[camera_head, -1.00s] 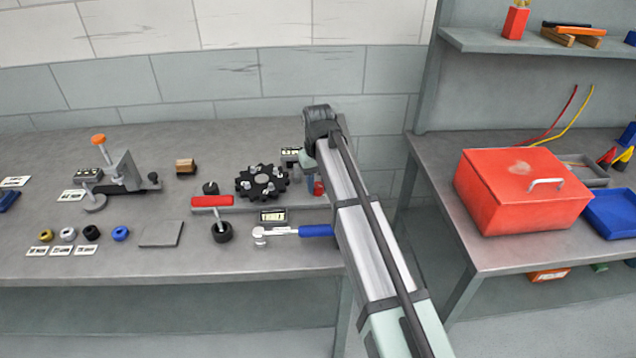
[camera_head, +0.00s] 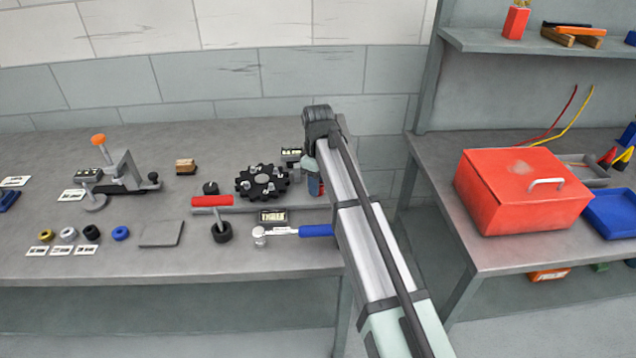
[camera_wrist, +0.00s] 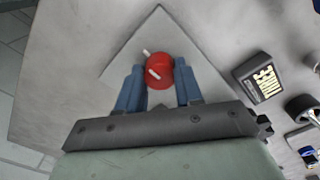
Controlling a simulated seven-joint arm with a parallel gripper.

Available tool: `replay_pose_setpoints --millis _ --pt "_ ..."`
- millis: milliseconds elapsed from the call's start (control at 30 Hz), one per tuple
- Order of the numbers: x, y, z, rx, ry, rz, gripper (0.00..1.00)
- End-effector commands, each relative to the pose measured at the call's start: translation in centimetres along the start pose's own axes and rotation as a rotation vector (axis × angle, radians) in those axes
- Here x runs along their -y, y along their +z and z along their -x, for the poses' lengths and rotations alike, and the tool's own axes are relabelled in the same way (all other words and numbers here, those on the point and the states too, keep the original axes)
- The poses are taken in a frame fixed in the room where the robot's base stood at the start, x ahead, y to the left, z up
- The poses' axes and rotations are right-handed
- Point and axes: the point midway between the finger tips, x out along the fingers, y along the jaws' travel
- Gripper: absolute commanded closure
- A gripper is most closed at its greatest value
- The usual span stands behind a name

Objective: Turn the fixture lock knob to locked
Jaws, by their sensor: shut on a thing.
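The red lock knob (camera_wrist: 163,66) sits on a pale square plate (camera_wrist: 118,62) in the wrist view. A white bar lies across its top, slanting from upper left to lower right. A second short white mark (camera_wrist: 147,52) shows at the knob's upper left edge. My gripper (camera_wrist: 158,78) has its blue fingers on the knob's two sides, shut on it. In the head view my gripper (camera_head: 314,182) shows only in part at the bench's right end, and my arm covers much of that spot. I cannot read any locked or unlocked wording.
A black toothed wheel (camera_head: 262,182) and a red-handled bar (camera_head: 212,202) lie left of my gripper. A small sign block (camera_wrist: 259,78) stands right of the plate. A blue-handled hammer-like tool (camera_head: 316,230) lies near the front. A red box (camera_head: 520,190) stands on the other bench.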

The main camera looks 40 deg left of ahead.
Motion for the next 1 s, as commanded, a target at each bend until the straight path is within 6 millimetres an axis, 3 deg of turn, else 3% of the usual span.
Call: replay_pose_setpoints --millis 567,600,833,1000 --pt "-0.04 -0.09 0.05 -0.002 0.001 0.033 0.95" --pt "-0.04 -0.09 0.05 -0.002 0.001 0.032 0.63" --pt "-0.01 -0.05 0.03 -0.001 0.001 0.031 0.41" --pt "-0.01 -0.03 0.01 -0.001 0.0 0.031 0.39"
